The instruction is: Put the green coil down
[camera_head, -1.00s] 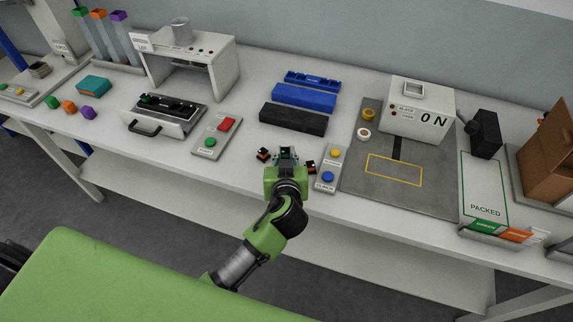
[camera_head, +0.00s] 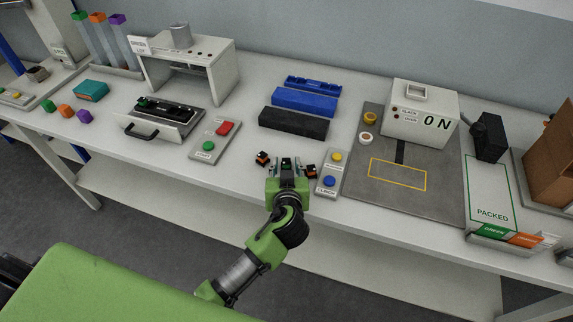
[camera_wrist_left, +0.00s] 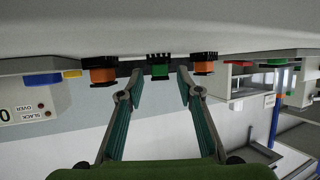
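The green coil (camera_head: 286,162) stands on the table near its front edge, between two orange coils. In the left wrist view the green coil (camera_wrist_left: 160,68) shows between my fingertips, with a gap on each side. My left gripper (camera_head: 286,167) is open around or just in front of it; the exact depth is hard to tell. One orange coil (camera_head: 262,158) is to its left and another orange coil (camera_head: 311,171) to its right in the head view. My right gripper is not in view.
A button panel (camera_head: 332,175) with yellow and blue buttons is close on the right. A start panel (camera_head: 215,140) is to the left. A black block (camera_head: 293,123) and blue trays (camera_head: 304,100) lie behind. The grey mat (camera_head: 390,205) is further right.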

